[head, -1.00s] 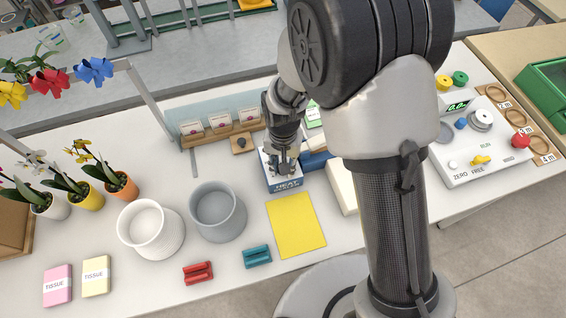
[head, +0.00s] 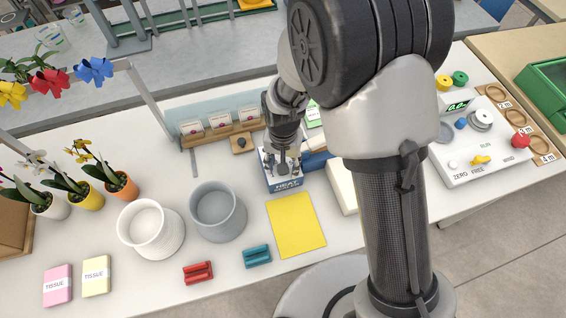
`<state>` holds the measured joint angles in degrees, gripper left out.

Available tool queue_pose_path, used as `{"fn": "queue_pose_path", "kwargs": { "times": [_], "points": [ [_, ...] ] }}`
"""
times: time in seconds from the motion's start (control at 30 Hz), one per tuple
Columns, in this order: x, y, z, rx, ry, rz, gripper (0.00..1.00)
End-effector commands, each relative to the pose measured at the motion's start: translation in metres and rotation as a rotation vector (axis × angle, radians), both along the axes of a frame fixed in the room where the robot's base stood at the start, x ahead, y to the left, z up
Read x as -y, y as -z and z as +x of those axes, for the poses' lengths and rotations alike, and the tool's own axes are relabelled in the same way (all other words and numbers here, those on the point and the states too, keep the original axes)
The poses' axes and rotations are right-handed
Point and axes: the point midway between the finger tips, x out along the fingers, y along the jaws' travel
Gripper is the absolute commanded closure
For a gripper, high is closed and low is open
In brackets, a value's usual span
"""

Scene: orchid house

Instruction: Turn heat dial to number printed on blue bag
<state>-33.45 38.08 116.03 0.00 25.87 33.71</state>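The blue-and-white box marked HEAT (head: 287,185) stands on the white table near the middle of the head view. My gripper (head: 283,168) points down over its top face. The fingers are at or just above where a dial would be, and they cover it. I cannot tell whether they touch or grip anything. A blue object (head: 316,160) lies just right of the box, partly hidden by my arm. I cannot tell whether it is the blue bag, and no number on it is readable.
A wooden rack with small packets (head: 220,130) stands behind the box. A yellow sheet (head: 296,225) lies in front, with a grey pot (head: 218,212) and white pot (head: 150,229) to the left. A control panel (head: 480,150) is at the right.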

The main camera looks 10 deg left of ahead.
Motion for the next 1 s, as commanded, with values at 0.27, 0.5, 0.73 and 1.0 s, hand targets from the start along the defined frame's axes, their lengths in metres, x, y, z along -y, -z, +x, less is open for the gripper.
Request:
{"fn": "queue_pose_path", "kwargs": {
  "times": [0.27, 0.5, 0.73, 1.0],
  "points": [
    [0.0, -0.001, 0.0, 0.0, 0.0, 0.0, 0.53],
    [-0.001, -0.03, 0.001, 0.005, 0.0, 0.003, 0.53],
    [-0.001, -0.08, 0.001, 0.005, 0.0, 0.003, 0.53],
    [0.0, -0.116, 0.0, 0.001, 0.0, 0.001, 0.53]
  ]
}}
